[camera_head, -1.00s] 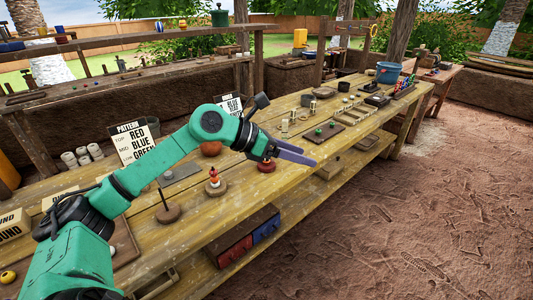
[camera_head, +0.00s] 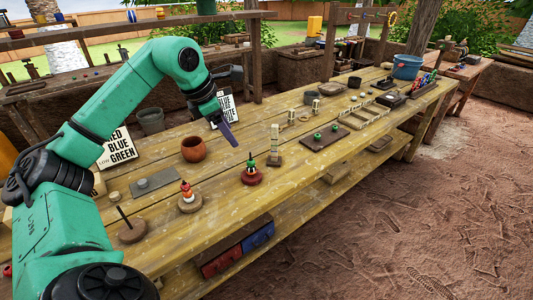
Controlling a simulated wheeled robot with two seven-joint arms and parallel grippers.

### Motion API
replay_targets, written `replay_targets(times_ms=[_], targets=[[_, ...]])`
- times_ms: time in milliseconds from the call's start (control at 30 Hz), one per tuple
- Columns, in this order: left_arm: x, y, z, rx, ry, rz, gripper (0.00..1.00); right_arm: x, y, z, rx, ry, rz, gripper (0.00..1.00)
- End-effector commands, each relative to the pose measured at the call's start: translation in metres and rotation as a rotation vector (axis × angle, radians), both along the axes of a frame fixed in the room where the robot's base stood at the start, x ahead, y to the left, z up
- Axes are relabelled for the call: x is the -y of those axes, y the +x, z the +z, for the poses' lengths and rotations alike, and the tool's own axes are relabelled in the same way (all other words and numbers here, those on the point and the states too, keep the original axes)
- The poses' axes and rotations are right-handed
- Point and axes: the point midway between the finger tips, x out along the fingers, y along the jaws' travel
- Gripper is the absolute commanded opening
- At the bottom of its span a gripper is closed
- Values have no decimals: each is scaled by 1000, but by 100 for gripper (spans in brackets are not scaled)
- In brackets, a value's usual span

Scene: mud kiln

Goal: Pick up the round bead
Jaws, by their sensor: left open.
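My left gripper (camera_head: 229,134) points down over the middle of the table, open and empty, its purple fingers seen nearly edge-on. Small green round pieces (camera_head: 317,136) sit on a dark board (camera_head: 325,140) to the right. A small red round piece (camera_head: 8,270) shows at the far left edge. A small pale piece (camera_head: 142,184) lies on a grey plate (camera_head: 157,181). I cannot tell which is the round bead. My right gripper is out of view.
A brown clay pot (camera_head: 193,149) stands left of the gripper. A round base (camera_head: 190,202) holds a red and white stack, and another (camera_head: 132,232) has a bare post. Pattern cards (camera_head: 117,147) stand behind. A blue bucket (camera_head: 406,67) is at the far right end.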

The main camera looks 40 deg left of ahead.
Motion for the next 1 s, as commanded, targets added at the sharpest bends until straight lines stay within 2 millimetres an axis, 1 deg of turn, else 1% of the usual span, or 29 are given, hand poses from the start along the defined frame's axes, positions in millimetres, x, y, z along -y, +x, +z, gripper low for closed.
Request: replay_targets(times_ms=[67, 167, 300, 400, 467, 567, 667, 733, 833, 1000], targets=[[0, 2, -6, -2, -1, -1, 68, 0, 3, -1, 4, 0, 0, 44], [2, 10, -25, -4, -3, -1, 68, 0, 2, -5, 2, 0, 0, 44], [4, 26, -57, -4, -4, -3, 68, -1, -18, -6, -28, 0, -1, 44], [4, 35, -75, -3, -4, -2, 68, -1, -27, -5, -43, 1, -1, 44], [4, 38, -82, -1, -2, -2, 68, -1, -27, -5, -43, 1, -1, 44], [6, 44, -93, -1, -3, -3, 68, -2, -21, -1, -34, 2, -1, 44], [8, 52, -110, -3, -4, -3, 68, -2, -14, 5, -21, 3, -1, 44], [9, 58, -122, -1, -5, -2, 68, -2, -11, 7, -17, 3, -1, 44], [8, 62, -131, 1, -2, -2, 68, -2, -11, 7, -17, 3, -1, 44], [8, 62, -132, 1, -1, -2, 68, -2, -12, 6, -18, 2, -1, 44]])
